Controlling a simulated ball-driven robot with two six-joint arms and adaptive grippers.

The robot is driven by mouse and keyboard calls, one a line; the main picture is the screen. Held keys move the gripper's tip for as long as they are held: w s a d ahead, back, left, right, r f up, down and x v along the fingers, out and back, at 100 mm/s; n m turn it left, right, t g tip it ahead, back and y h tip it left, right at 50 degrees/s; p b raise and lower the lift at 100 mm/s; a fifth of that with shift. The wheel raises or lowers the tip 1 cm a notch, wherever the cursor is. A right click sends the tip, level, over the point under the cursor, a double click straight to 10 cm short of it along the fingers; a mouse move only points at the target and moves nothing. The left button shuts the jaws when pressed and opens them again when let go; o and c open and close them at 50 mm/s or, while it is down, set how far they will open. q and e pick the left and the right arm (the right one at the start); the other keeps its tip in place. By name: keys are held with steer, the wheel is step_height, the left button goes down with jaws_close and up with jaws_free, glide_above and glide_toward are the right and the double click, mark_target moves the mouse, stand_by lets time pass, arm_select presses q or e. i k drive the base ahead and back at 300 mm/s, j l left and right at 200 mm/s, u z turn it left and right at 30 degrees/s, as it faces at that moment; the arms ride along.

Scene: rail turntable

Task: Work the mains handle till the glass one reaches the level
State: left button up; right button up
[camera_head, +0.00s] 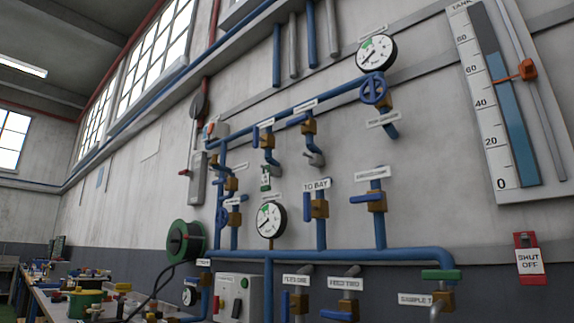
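The tall tank gauge (535,184) is on the wall at the right, with a white scale from 0 up past 80. Its glass column (514,130) is blue in the lower part and grey at the top. The blue appears to end a little above the orange pointer (515,76), somewhere around the 60 mark. I cannot read any label as the mains. Neither of my grippers is in view.
Blue lever valves include one labelled TO BAY (319,208) and one under FEED TWO (341,313). Round dials are at the upper pipe (376,52) and lower middle (270,219). A red SHUT OFF box (525,237), green hose reel (184,241) and cluttered bench (50,305) also show.

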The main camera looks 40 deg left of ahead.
mark_target(187, 172)
steer(key=u, duration=2.05)
steer(key=i+j+u, duration=0.35)
steer(key=i, duration=0.15)
steer(key=i+j+u, duration=0.1)
steer(key=i+u, duration=0.25)
steer(key=i, duration=0.2)
steer(key=i+u, duration=0.2)
steer(key=i, duration=2.05)
